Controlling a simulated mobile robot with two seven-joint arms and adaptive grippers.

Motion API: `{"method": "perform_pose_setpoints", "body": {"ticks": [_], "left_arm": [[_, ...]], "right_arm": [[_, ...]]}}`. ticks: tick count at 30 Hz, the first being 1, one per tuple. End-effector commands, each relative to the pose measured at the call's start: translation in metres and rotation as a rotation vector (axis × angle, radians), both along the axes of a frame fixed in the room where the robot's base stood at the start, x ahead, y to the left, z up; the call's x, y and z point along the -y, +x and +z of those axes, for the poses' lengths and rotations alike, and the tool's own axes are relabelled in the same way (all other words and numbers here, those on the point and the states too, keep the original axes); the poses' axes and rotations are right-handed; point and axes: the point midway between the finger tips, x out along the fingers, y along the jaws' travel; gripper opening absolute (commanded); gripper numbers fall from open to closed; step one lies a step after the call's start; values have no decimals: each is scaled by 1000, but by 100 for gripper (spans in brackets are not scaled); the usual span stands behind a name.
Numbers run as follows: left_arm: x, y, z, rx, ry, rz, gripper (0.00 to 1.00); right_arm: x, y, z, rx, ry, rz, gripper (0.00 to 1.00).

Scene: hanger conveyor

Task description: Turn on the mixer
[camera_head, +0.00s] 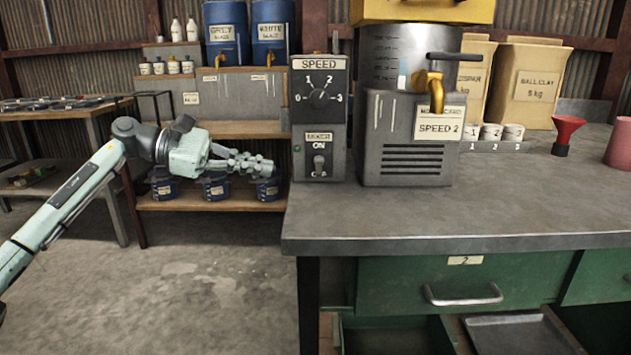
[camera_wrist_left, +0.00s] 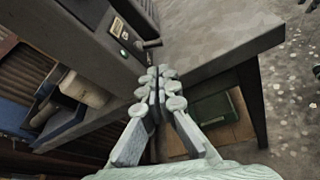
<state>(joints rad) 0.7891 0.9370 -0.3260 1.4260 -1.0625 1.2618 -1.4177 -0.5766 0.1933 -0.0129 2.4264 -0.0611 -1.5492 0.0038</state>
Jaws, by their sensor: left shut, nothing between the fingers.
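The mixer (camera_head: 385,150) stands on the workbench, a grey housing with a steel drum above and a "SPEED 2" card on its front. To its left is the grey control box (camera_head: 340,140). This has a black speed dial (camera_head: 319,98) above and a toggle switch (camera_head: 318,165) marked ON below; I cannot tell the switch position. My left gripper (camera_head: 262,166) is shut and empty, left of the box and apart from it in the head view. In the left wrist view the shut fingertips (camera_wrist_left: 158,85) lie below the switch lever (camera_wrist_left: 150,43) and a small green light (camera_wrist_left: 124,36).
The workbench (camera_head: 450,215) has a clear front area with a front edge and green drawers (camera_head: 460,290) below. Shelves with blue tubs (camera_head: 215,187) stand behind my left gripper.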

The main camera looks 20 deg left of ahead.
Motion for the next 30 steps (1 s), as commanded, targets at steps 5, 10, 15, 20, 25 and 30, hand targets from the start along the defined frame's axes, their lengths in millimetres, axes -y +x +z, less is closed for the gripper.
{"method": "perform_pose_setpoints", "body": {"ticks": [5, 10, 15, 20, 25, 30], "left_arm": [[-3, -3, 0, 11, 28, -12, 0], [-3, -2, 1, 10, 26, -11, 0], [6, 1, -2, 8, 23, -14, 0], [30, 11, -9, 8, 21, -15, 0], [57, 24, -18, 8, 21, -13, 0], [76, 33, -25, 8, 21, -11, 0]], "right_arm": [[0, -1, 2, 2, -1, 0, 40], [0, 0, 2, 2, 0, 0, 40], [0, 0, 1, -1, 1, 0, 40], [0, 2, -3, 0, 4, 3, 40], [-1, 8, -17, -8, 11, 8, 40], [-2, 14, -25, -5, 16, 10, 40]]}}
